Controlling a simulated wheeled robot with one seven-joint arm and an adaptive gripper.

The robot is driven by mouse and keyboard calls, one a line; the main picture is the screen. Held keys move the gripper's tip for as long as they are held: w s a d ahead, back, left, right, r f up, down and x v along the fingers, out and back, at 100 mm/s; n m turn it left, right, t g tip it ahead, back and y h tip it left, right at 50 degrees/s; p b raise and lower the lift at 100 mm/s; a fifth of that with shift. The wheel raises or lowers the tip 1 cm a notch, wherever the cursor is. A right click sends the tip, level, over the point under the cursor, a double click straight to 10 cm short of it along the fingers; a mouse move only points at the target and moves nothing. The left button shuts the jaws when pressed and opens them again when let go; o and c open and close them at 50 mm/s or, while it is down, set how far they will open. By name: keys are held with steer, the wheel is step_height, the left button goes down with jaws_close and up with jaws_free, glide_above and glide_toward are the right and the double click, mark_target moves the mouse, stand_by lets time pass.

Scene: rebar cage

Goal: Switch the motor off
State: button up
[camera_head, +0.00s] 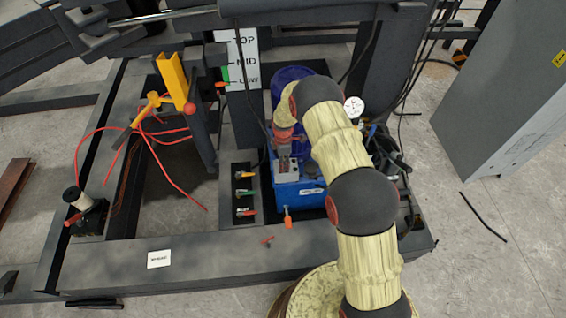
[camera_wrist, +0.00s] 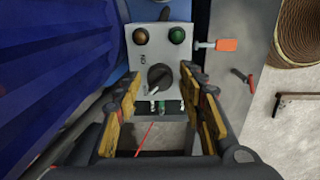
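In the wrist view, a grey control box (camera_wrist: 160,55) carries a black rotary knob (camera_wrist: 160,77), with a brown button (camera_wrist: 140,36) and a green button (camera_wrist: 177,35) above it. Small lettering stands left of the knob; I cannot read its setting surely. My gripper (camera_wrist: 161,88) is open, its yellow-padded fingers on either side of the knob, with visible gaps. Contact in depth cannot be told. In the head view, the control box (camera_head: 287,172) sits on the blue power unit (camera_head: 300,195). The blue motor (camera_head: 290,76) stands behind, partly hidden by my arm.
An orange-tagged lever (camera_wrist: 226,45) sticks out right of the box. Several coloured valve levers (camera_head: 245,193) stand left of the blue unit. A round gauge (camera_head: 354,107) and dark hoses lie to its right. A grey cabinet (camera_head: 505,100) stands farther right, with open floor before it.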

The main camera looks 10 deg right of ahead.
steer(key=shift+o, duration=0.2)
step_height(320, 180, up, 12)
stand_by(0.6)
stand_by(0.5)
